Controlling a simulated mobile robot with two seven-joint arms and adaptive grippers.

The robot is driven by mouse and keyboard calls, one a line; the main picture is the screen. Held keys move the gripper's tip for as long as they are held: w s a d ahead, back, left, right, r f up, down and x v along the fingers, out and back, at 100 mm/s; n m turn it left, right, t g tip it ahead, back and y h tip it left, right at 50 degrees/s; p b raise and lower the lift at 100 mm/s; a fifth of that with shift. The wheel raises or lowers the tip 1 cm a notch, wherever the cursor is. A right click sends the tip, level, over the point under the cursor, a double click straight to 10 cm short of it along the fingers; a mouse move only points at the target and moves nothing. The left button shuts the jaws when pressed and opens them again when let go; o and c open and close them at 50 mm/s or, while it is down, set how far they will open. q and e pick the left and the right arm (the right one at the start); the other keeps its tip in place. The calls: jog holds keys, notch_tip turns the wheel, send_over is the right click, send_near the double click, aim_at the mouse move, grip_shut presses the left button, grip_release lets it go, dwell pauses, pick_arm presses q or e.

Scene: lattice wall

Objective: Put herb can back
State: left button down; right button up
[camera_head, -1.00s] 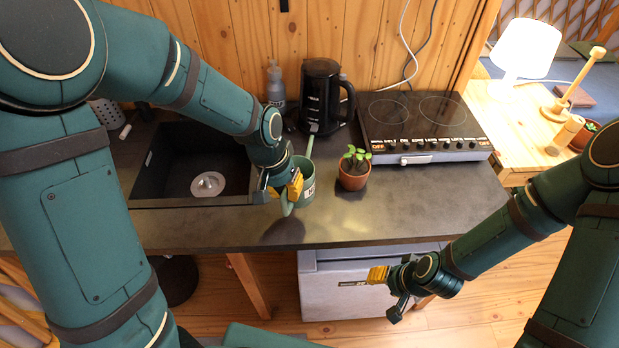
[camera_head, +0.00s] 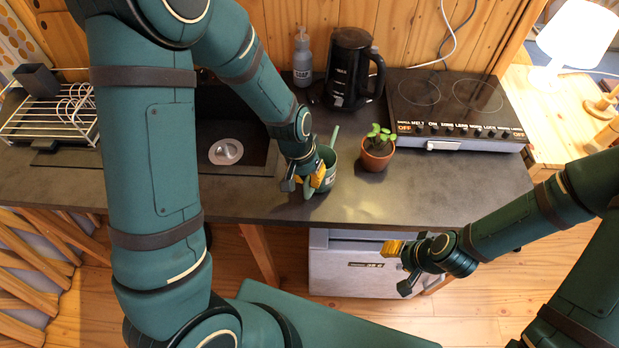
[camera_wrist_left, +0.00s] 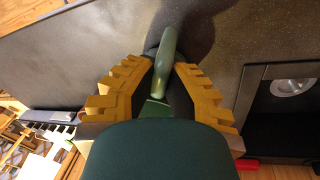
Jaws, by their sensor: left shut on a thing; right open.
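The herb can is a green watering can (camera_head: 326,165) with a thin spout, upright over the counter's front part, left of the potted plant. My left gripper (camera_head: 308,187) is shut on its handle, from the front left. The left wrist view shows the handle (camera_wrist_left: 164,62) between the yellow fingers. I cannot tell whether the can's base touches the counter. My right gripper (camera_head: 399,266) is open and empty, in front of the counter and apart from everything.
A potted plant (camera_head: 377,150), a black kettle (camera_head: 349,75), a soap bottle (camera_head: 303,62) and a hob (camera_head: 456,108) stand on the counter (camera_head: 430,190). The sink (camera_head: 240,125) is left of the can. A dish rack (camera_head: 50,118) is further left. The counter's front right is clear.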

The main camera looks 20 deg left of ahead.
pick_arm(q)
jog(key=shift+w+f, duration=0.1)
jog(key=shift+f, duration=0.35)
jog(key=shift+f, duration=0.1)
jog(key=c, duration=1.1)
grip_release()
jog(key=shift+c, duration=0.2)
jog(key=shift+r, duration=0.3)
notch_tip(320, 180, up, 12)
jog(key=s+a+p, duration=0.1)
jog(key=a, duration=0.1)
jog(key=shift+f, duration=0.25)
